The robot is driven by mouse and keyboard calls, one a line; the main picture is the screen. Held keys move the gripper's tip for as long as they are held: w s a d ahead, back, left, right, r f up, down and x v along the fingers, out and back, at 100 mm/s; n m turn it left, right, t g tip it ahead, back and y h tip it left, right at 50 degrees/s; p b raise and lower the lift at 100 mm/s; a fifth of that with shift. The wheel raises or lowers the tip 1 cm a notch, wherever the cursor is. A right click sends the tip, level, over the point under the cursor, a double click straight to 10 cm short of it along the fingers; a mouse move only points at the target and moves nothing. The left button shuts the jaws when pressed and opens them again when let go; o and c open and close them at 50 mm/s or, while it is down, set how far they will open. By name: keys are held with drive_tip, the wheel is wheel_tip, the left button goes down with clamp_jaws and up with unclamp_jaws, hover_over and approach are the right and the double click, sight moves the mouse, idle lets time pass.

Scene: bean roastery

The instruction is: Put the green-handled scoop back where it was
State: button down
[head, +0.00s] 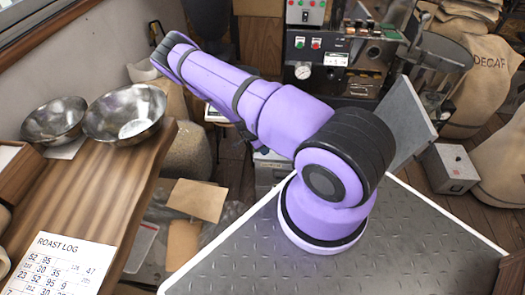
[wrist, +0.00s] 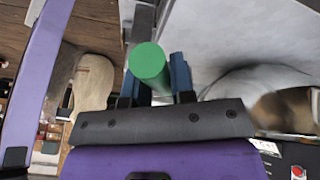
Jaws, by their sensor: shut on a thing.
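In the wrist view, the green handle (wrist: 148,62) of the scoop stands between the two blue fingers of my gripper (wrist: 159,82), which is shut on it. The round end of the handle faces the camera. The scoop's bowl is hidden in this view. In the head view, my purple arm reaches to the upper left, and neither my gripper nor the scoop can be made out there.
Two metal bowls (head: 126,113) (head: 55,122) stand on the wooden counter (head: 92,192) at left, with a roast log sheet (head: 62,264) at its front. Cardboard pieces (head: 197,200) lie below. A machine with a gauge (head: 303,71) stands behind; sacks (head: 482,75) are at right.

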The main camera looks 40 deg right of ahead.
drive_tip(key=shift+w+d+f, duration=0.1)
drive_tip(key=shift+w+d, duration=0.3)
drive_tip(key=shift+w, duration=0.4)
drive_tip(key=shift+w+d+f, duration=0.1)
drive_tip(key=shift+f, duration=1.65)
drive_tip(key=shift+f, duration=0.1)
drive_tip(key=c, duration=1)
unclamp_jaws()
